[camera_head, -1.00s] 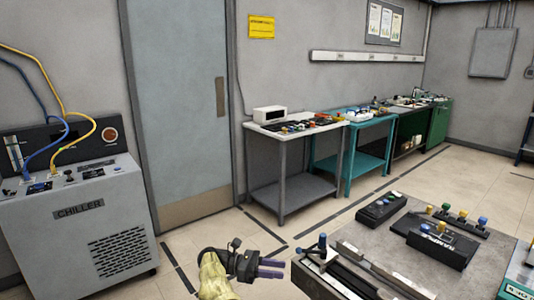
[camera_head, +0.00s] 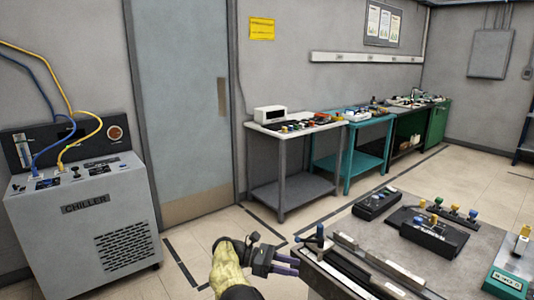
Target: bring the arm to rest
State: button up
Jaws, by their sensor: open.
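My gripper (camera_head: 287,265) is at the bottom centre of the head view, on a dark wrist with a yellowish sleeve (camera_head: 228,268). Its two purple-grey fingers point right, and nothing shows between them. The fingertips are close to the left edge of the grey bench (camera_head: 395,240); whether they touch it I cannot tell. A blue-topped lever (camera_head: 319,236) stands on the bench corner just right of and above the fingertips.
A chiller (camera_head: 85,230) with blue and yellow hoses stands at left, beside a closed door (camera_head: 180,100). The bench carries a long rail (camera_head: 365,258), black blocks with coloured knobs (camera_head: 434,232) and a green box (camera_head: 505,283). Side tables (camera_head: 295,128) line the wall. Floor before the door is clear.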

jog(key=s+d+m+y, duration=0.65)
jog(key=d+y, duration=0.25)
jog(key=d, duration=0.4)
jog(key=s+a+r+m+t+y, duration=0.1)
jog(key=s+a+m+t+y, duration=0.25)
jog(key=s, duration=0.75)
jog(key=s+a+r+m+t+y, duration=0.1)
jog(key=s+r+m+t+y, duration=0.2)
jog(key=s+m, duration=0.6)
notch_tip(320, 180, up, 13)
jog(key=s+n+p, duration=0.1)
jog(key=s+p, duration=0.1)
jog(key=p, duration=1.2)
jog(key=shift+s+r+n+y+p, duration=0.15)
jog(key=shift+s+n+y+p, duration=0.15)
jog(key=shift+y+p, duration=0.1)
jog(key=shift+w+g, duration=0.1)
jog(key=shift+g, duration=0.15)
